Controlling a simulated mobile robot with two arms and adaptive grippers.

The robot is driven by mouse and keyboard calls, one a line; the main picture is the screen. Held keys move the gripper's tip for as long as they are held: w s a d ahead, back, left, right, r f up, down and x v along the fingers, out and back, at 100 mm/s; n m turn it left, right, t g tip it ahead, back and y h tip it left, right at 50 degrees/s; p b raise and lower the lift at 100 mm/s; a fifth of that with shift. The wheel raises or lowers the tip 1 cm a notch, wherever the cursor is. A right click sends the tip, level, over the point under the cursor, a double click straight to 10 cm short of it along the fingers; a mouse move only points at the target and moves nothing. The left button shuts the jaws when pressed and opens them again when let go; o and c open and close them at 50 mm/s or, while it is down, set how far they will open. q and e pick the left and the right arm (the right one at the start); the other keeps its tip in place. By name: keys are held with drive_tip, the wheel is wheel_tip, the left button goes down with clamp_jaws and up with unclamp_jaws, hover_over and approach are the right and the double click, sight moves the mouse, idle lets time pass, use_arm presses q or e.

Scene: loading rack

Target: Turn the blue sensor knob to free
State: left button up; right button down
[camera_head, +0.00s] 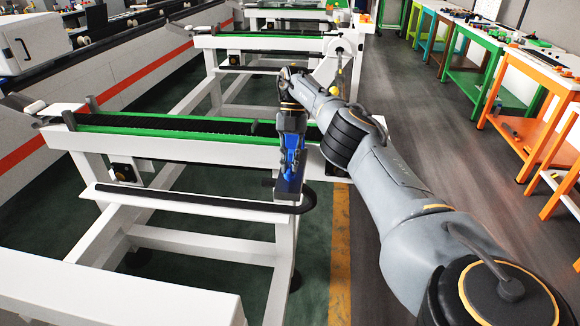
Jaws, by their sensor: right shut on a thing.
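My right arm comes in from the lower right, and its gripper (290,172) points down at the right end of the near white rack (195,150). The gripper is shut at a dark blue block (288,187) by the rack's front rail, which I take to be the blue sensor knob. The fingers and the blue part overlap, so the exact grip and the knob's setting cannot be read. My left gripper is not in view.
A black-topped rail (195,201) runs along the rack's front, below its green-edged belt (170,128). More racks stand behind. Orange (545,70) and green tables line the right side. The grey floor (465,165) between is clear.

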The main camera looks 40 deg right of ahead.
idle(0.5)
drive_tip(key=c, duration=1.4)
unclamp_jaws()
drive_tip(key=shift+o, duration=0.2)
